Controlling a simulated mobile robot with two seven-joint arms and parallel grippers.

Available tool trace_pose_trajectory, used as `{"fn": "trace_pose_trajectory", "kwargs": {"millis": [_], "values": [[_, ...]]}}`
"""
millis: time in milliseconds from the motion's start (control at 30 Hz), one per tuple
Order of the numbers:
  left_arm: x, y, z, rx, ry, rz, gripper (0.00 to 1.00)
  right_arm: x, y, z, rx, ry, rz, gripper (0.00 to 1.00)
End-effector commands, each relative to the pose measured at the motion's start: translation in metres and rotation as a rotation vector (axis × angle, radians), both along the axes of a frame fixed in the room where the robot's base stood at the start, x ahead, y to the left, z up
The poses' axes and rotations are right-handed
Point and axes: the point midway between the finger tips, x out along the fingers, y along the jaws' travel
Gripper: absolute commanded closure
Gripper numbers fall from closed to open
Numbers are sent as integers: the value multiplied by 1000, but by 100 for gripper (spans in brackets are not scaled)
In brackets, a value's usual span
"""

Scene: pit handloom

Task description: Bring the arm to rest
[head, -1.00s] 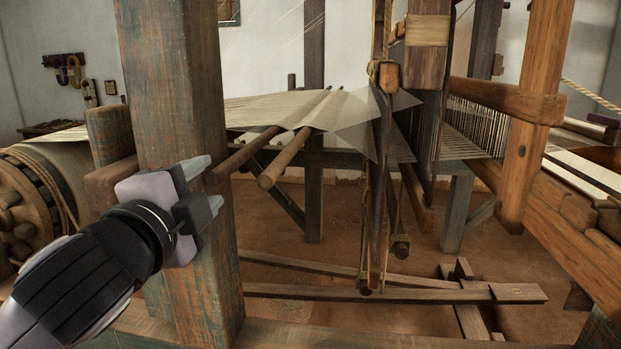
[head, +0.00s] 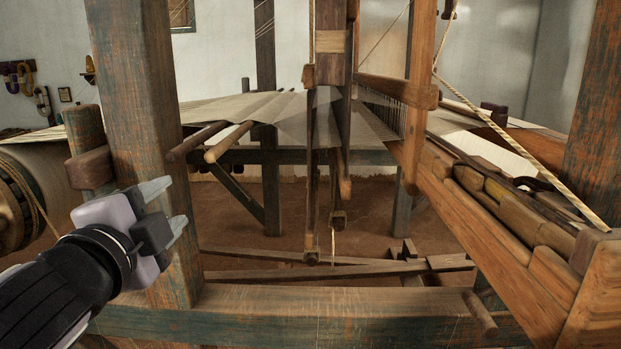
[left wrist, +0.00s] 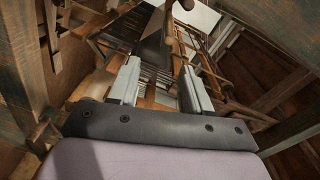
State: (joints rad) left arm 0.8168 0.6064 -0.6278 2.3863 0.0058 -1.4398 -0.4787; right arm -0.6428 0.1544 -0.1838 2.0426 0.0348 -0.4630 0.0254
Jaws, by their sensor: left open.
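My left gripper (head: 168,208) is at the left of the head view, in front of the thick upright post (head: 145,120) of the loom. Its two grey fingers are apart with nothing between them. In the left wrist view the same open gripper (left wrist: 160,88) points toward the loom's threads and timbers, with a gap between its fingers. My left forearm comes in from the lower left. My right gripper does not show in either view.
Two round rods (head: 228,142) stick out near the post, to the right of the gripper. The warp roller (head: 38,190) is at the far left. A low crossbeam (head: 330,302) runs along the front. Treadles (head: 370,268) lie behind it.

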Motion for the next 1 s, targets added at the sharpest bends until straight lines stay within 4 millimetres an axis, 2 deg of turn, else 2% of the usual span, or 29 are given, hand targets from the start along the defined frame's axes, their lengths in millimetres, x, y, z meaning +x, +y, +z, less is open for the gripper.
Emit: {"fn": "trace_pose_trajectory", "kwargs": {"millis": [33,267,533,767,1000], "values": [[4,-3,-17,-36,35,-14,52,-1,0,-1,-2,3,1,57],[13,-16,-85,-221,165,-72,52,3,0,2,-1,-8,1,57],[7,-25,-176,-470,323,-86,52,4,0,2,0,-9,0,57],[-16,-25,-256,-685,451,-46,52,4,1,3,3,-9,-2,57],[-58,-18,-337,-899,565,49,52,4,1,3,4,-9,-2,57]]}}
